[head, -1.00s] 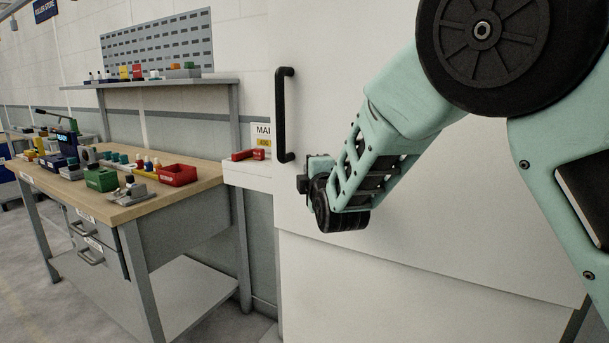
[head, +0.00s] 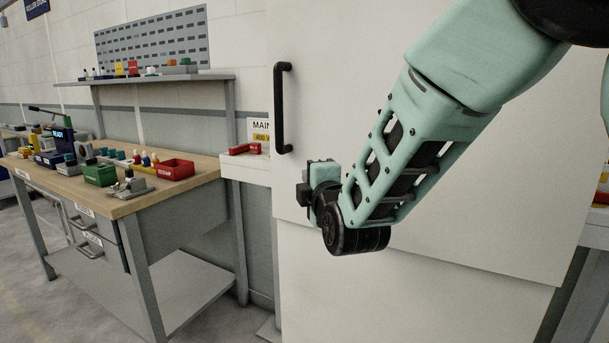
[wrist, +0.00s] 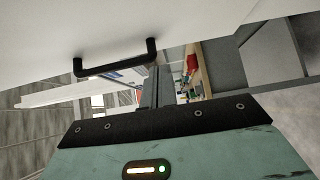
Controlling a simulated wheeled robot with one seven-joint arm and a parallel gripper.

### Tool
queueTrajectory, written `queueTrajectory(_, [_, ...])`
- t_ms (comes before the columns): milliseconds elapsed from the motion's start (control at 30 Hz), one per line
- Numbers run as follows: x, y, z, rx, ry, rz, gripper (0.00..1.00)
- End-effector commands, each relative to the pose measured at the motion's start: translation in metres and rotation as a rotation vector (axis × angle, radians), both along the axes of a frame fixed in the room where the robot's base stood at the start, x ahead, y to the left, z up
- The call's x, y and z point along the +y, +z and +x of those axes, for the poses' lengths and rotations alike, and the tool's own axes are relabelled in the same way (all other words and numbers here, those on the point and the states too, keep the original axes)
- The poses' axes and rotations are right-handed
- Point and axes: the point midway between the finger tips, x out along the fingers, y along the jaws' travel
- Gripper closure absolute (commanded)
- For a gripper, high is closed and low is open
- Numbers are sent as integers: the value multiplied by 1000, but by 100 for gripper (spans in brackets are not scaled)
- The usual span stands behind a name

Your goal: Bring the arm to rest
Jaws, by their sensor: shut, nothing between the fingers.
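My arm (head: 432,120) reaches in from the upper right and slants down to the left in the head view. My gripper (head: 303,194) is at its lower left end, in front of a white door panel and below its black handle (head: 281,108). In the wrist view my gripper (wrist: 153,88) shows as dark fingers close together, shut with nothing held. The handle also shows there at the upper left (wrist: 115,68), apart from the fingers. The fingertips are small and partly hidden in the head view.
A wooden-topped workbench (head: 128,207) stands at the left with a red bin (head: 176,170), a green bin (head: 100,175) and several small items. A red object (head: 245,148) lies on a white ledge beside the door panel (head: 420,245). Open floor shows at the lower left.

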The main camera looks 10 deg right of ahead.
Motion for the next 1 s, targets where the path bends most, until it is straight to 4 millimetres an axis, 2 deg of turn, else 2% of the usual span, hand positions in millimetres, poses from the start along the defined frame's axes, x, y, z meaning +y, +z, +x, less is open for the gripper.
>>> queueTrajectory(167, [-1,-1,-12,12,4,12,100])
queueTrajectory(267, [5,-11,-22,124,33,105,100])
queueTrajectory(367, [18,-30,-46,334,71,272,100])
queueTrajectory(467, [34,-50,-87,602,80,451,100])
queueTrajectory(500, [39,-57,-107,710,69,512,100])
queueTrajectory(667, [43,-74,-195,1112,-71,677,100])
queueTrajectory(700, [41,-76,-219,1200,-129,696,100])
queueTrajectory(800, [26,-79,-273,1370,-306,717,100])
queueTrajectory(900, [7,-78,-316,1467,-490,707,100])
queueTrajectory(1000, [-10,-77,-345,1507,-636,687,100])
